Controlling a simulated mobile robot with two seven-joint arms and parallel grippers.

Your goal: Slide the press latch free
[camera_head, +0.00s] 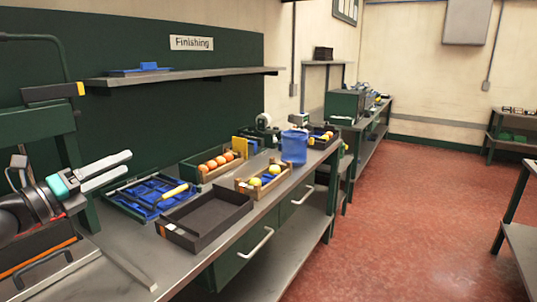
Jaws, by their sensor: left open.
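A dark green press-like frame (38,122) stands at the left end of the bench. A black bar (52,92) with a yellow end lies across its top, and a bent dark tube rises behind it. A grey lever-like piece (18,162) shows at the far left, behind my arm. I cannot tell which part is the latch. My left gripper (130,163) is open and empty, its two pale fingers pointing right in front of the frame. My left arm hides part of the frame's lower area. My right gripper is not in view.
The bench holds a blue tool tray (118,200) with a yellow-handled tool, an empty dark tray (168,232), a crate of oranges (206,175), a crate of yellow fruit (256,191) and a blue bucket (294,147). A shelf (190,77) hangs above. The red floor at right is clear.

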